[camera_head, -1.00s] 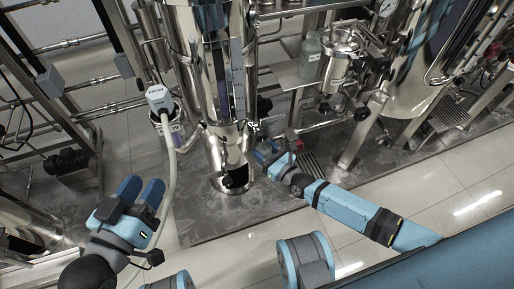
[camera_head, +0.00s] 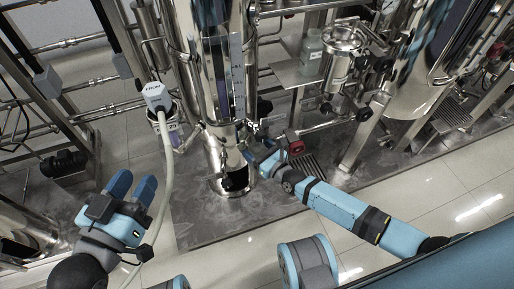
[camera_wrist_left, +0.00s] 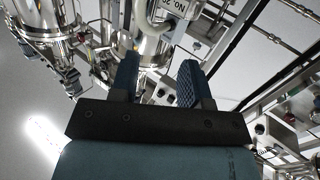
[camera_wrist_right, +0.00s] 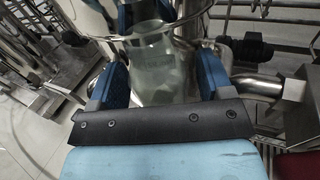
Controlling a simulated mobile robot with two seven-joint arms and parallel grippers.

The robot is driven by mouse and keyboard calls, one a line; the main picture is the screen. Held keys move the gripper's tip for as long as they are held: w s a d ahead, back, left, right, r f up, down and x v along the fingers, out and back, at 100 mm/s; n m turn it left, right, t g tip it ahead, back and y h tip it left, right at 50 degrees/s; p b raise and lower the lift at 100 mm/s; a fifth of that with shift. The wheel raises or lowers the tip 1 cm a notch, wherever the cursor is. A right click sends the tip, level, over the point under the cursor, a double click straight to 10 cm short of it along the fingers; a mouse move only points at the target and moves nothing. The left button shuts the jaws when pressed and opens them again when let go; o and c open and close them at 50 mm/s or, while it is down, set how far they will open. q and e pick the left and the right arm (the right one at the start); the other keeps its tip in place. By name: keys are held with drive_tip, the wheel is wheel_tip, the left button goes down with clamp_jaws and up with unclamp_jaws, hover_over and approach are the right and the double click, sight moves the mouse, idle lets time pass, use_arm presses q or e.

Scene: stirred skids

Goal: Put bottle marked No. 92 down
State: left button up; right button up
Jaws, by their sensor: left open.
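A translucent, pale greenish bottle (camera_wrist_right: 160,65) stands between the fingers of my right gripper (camera_wrist_right: 163,75) in the right wrist view. The fingers lie close along both of its sides and appear shut on it. No number on it is legible. In the head view my right gripper (camera_head: 258,152) is beside the lower part of the polished steel column, and the bottle cannot be made out there. My left gripper (camera_head: 133,188) is open and empty over the floor at the lower left; its spread fingers (camera_wrist_left: 160,80) also show in the left wrist view.
A similar translucent bottle (camera_head: 312,50) stands on a metal shelf (camera_head: 288,73) beside a steel pot (camera_head: 342,55). The steel column (camera_head: 212,80) rises left of my right gripper. A red knob (camera_head: 296,147) is close to my right wrist.

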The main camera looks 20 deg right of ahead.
drive_tip(key=shift+r, duration=0.25)
use_arm(q)
drive_tip(key=shift+s+d+r+n+p, duration=0.2)
drive_tip(key=shift+r+n+p, duration=0.25)
drive_tip(key=shift+p, duration=0.4)
drive_tip(key=shift+s+d+r+n+p, duration=0.1)
drive_tip(key=shift+s+r+n+p, duration=0.25)
drive_tip(key=shift+p, duration=0.45)
use_arm(e)
drive_tip(key=v, duration=1.2)
drive_tip(key=shift+f, duration=0.1)
